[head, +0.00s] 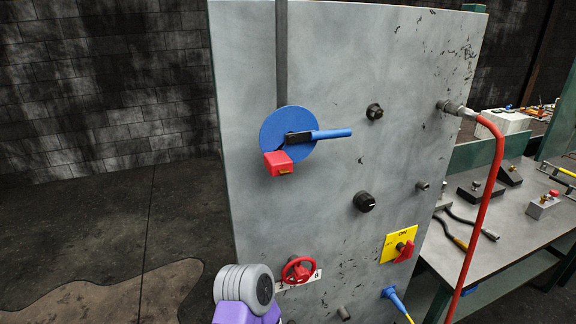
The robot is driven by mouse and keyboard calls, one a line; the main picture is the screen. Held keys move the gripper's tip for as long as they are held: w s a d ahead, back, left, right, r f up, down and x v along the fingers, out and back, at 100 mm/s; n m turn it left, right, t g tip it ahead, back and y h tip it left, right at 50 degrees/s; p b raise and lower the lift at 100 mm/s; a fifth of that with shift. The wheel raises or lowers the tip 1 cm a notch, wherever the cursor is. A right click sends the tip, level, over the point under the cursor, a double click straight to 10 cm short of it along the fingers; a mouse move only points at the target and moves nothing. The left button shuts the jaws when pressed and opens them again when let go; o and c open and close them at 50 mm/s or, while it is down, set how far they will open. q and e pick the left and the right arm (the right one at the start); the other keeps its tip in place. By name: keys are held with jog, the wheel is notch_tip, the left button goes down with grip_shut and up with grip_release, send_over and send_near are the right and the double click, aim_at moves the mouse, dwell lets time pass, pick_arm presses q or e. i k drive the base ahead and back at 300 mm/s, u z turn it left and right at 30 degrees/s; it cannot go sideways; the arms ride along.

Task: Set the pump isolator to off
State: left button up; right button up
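A yellow plate (391,248) with a red rotary switch handle (405,251) is low on the right part of the grey panel (330,60). It looks like the pump isolator. "ON" is printed at the plate's top; a smaller mark at its left is too small to read. The handle is tilted, its upper end leaning right. A rounded grey and purple part (245,288), apparently a link of my own arm, shows at the bottom, left of the red handwheel. Neither gripper's fingers are in view, and nothing touches the switch.
A blue disc (272,137) with a blue lever (331,134) and red block (278,163) is upper left on the panel. A red handwheel (298,270), black knobs (364,202) and a blue plug (391,295) are lower. A red hose (484,210) hangs right of the switch, before a workbench (520,235).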

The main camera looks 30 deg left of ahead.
aim_at(408, 250)
jog(key=z, duration=1.65)
jog(key=i, duration=0.65)
jog(key=u, duration=2.65)
